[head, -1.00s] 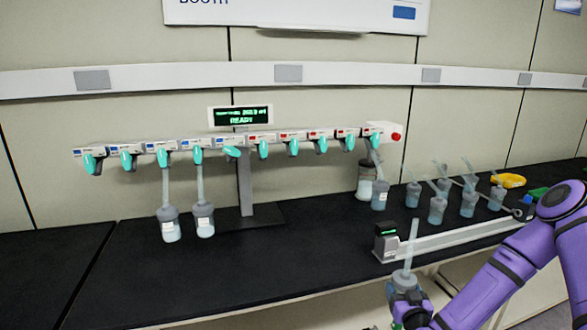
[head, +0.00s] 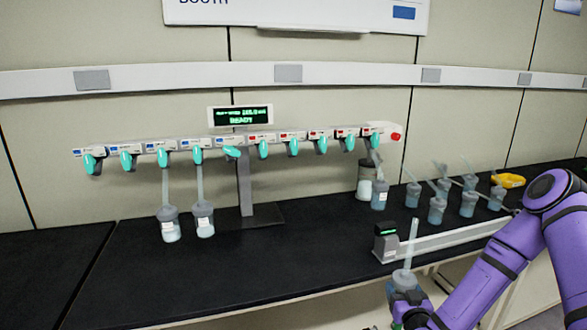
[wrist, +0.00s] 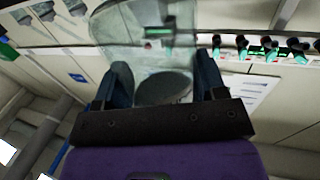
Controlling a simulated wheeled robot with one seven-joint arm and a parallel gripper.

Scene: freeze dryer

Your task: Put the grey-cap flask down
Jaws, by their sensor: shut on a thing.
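The held flask (head: 403,281) has a grey cap with a pale tube rising from it. It is upright or nearly so, low in the head view, in front of the bench's front edge. My gripper (wrist: 160,88) is shut on it; in the wrist view the clear flask body (wrist: 150,35) and a dark round part show between the two fingers. In the head view the purple arm and the bottom of the picture hide part of the gripper and the flask's lower end.
The black bench top (head: 255,270) is bare at front centre. A manifold (head: 235,142) with teal valves stands behind, two flasks (head: 170,226) hanging at its left. A low grey device (head: 387,243) with a long rail is near the held flask. Several flasks (head: 437,211) stand at right.

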